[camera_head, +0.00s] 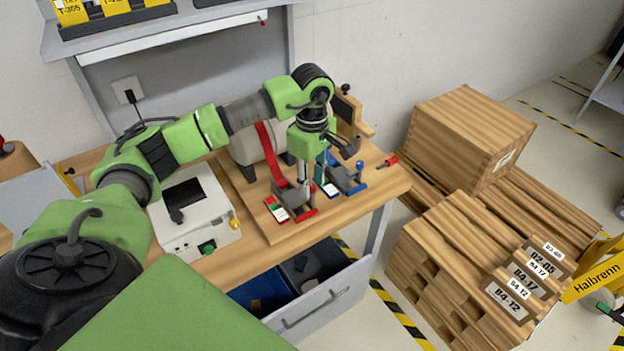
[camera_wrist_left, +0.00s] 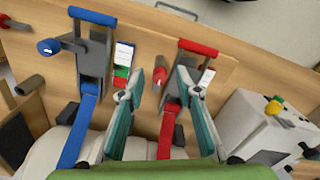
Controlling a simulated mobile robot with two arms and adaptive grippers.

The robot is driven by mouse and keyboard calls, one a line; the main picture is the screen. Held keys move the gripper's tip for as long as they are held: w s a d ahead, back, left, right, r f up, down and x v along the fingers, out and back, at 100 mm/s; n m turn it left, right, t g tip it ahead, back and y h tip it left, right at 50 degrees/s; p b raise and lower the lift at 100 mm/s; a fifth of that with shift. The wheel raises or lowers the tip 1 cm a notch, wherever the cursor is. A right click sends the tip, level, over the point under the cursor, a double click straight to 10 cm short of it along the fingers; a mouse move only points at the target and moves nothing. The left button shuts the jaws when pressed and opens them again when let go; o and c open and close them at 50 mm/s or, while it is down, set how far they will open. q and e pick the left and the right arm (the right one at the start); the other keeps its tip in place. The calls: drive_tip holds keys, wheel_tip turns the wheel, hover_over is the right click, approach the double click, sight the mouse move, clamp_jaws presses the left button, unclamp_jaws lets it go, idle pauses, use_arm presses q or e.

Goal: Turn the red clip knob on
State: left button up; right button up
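The red clip (camera_head: 291,198) is fixed on the wooden bench beside a red strap; its red handle (camera_wrist_left: 198,47) shows in the wrist view. My left gripper (camera_head: 318,156) is above the bench, pointing down near the red clip. My right gripper is not in view.
A blue clip (camera_head: 345,178) with a blue knob (camera_wrist_left: 47,46) stands beside the red one. A white box (camera_head: 196,215) is on the bench. An open drawer (camera_head: 318,290) juts out below. A wooden crate (camera_head: 470,135) and pallets are at right.

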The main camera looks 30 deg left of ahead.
use_arm(q)
clamp_jaws()
drive_tip(key=shift+n, duration=0.4)
drive_tip(key=n+b, duration=0.2)
drive_tip(key=n, duration=0.1)
drive_tip(key=shift+f+n, duration=0.1)
drive_tip(key=shift+n, duration=0.3)
drive_tip(key=n+b, duration=0.2)
drive_tip(key=n, duration=0.3)
drive_tip(key=n+b, duration=0.1)
drive_tip(key=n, duration=0.4)
drive_tip(key=shift+r+n, duration=0.2)
drive_tip(key=shift+n, duration=0.3)
unclamp_jaws()
